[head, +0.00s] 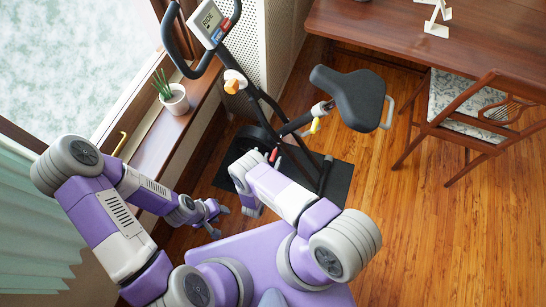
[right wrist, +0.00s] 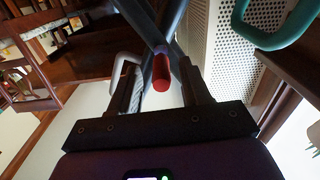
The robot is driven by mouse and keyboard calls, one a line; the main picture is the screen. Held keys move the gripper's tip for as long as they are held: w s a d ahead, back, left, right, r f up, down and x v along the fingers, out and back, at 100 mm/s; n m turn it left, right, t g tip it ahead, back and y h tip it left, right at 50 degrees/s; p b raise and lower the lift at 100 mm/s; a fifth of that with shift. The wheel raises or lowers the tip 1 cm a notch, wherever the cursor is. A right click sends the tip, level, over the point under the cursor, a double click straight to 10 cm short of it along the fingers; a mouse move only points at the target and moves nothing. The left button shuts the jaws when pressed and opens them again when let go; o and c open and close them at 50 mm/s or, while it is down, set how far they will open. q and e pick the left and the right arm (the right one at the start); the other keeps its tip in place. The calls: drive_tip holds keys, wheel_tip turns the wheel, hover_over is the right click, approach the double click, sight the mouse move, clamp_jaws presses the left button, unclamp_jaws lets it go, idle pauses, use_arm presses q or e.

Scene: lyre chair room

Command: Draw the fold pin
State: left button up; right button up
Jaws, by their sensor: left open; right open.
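The folding exercise bike (head: 290,140) stands on a dark mat beside the window. A red pin-like knob (head: 273,155), which I take for the fold pin, shows low on its frame. In the right wrist view the red knob (right wrist: 161,78) points toward the camera, in front of the crossing frame tubes. My right gripper (right wrist: 161,85) is open, with one finger on either side of the knob; I cannot tell whether they touch it. In the head view my right wrist hides most of that gripper. My left gripper (head: 214,218) is open and empty, left of the bike.
A potted plant (head: 173,99) stands on the windowsill. A desk (head: 450,45) and chair (head: 470,120) stand at right. Open floor lies at lower right.

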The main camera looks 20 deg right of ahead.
drive_tip(key=v, duration=0.6)
idle(0.5)
